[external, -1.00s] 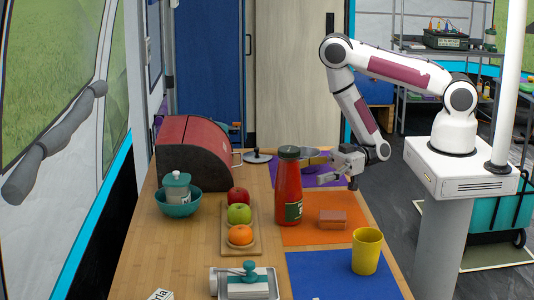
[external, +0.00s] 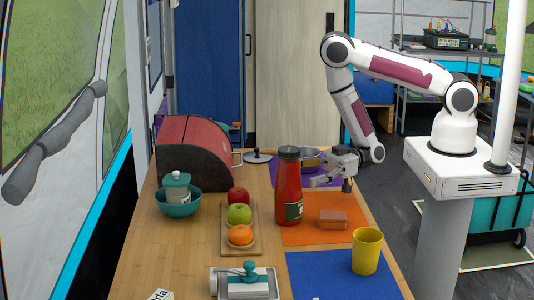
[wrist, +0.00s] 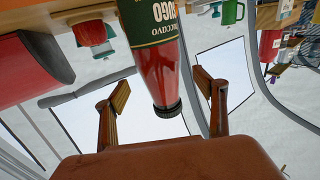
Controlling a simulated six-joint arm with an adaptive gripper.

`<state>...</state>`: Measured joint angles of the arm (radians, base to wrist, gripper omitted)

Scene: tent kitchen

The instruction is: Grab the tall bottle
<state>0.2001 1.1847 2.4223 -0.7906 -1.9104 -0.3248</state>
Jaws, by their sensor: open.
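The tall bottle (external: 288,190) is red with a dark cap and a dark green label. It stands upright on the wooden table, at the left edge of the orange mat. My gripper (external: 331,180) is open, to the right of the bottle and close to it, at about its upper half. In the wrist view the bottle (wrist: 160,60) appears upside down, with its cap between the two spread fingers of my gripper (wrist: 162,92) in the picture. I see no contact between fingers and bottle.
A yellow cup (external: 367,252) stands on the blue mat. Left of the bottle is a wooden tray (external: 240,251) with fruit. A pan (external: 307,157) lies behind the bottle. A red bread box (external: 198,153) stands at back left.

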